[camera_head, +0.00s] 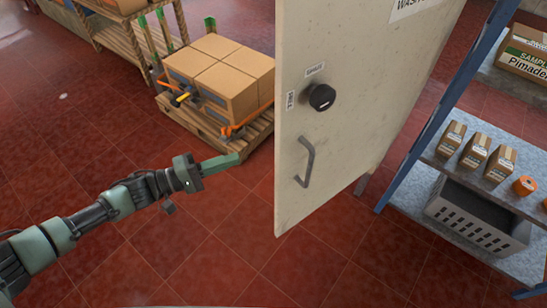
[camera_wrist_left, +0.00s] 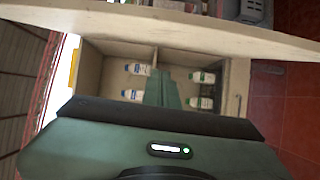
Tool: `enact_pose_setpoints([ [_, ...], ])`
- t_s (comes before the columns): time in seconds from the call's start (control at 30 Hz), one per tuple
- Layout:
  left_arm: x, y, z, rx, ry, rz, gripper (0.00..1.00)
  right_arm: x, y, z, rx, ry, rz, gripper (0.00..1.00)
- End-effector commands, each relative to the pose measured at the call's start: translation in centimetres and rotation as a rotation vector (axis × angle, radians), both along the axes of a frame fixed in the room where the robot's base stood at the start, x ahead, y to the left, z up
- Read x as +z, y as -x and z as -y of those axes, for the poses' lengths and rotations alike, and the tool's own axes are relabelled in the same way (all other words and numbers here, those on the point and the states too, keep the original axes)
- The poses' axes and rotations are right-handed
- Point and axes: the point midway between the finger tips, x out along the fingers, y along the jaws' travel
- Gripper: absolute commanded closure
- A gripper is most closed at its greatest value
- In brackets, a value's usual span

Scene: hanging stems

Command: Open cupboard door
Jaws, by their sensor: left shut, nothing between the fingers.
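The beige cupboard door (camera_head: 345,110) fills the middle of the head view, with a black round knob (camera_head: 321,97) and a grey pull handle (camera_head: 306,162) on its face. It stands open: in the left wrist view, the cupboard (camera_wrist_left: 91,70) shows its inside with a divider and several small white bottles (camera_wrist_left: 200,77). A long beige panel, apparently the door (camera_wrist_left: 150,20), crosses the top of that view. My left gripper (camera_head: 236,159) is shut and empty, left of the door's free edge and apart from it in the picture. It also shows in the left wrist view (camera_wrist_left: 165,88). My right gripper is out of view.
A pallet (camera_head: 200,124) with cardboard boxes (camera_head: 222,75) stands behind and left of the door. A blue-framed shelf (camera_head: 447,105) with small boxes and a grey crate (camera_head: 470,220) stands at right. Red tiled floor (camera_head: 215,250) is clear in front.

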Motion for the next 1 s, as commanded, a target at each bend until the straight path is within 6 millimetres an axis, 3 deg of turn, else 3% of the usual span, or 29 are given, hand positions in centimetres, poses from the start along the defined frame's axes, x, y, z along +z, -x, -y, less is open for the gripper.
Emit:
enact_pose_setpoints([
  [0.23,0.7,-0.4,2.0,-0.022,0.021,-0.023,1.00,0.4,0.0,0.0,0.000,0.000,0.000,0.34],
  [0.63,0.7,-4.0,9.5,-0.018,0.019,-0.023,1.00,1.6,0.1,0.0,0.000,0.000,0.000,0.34],
  [0.8,0.6,-1.8,10.9,-0.018,0.018,-0.027,1.00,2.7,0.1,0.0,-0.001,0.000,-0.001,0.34],
  [1.0,0.5,-0.8,11.7,-0.018,0.016,-0.023,1.00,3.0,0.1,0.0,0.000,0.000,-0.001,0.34],
])
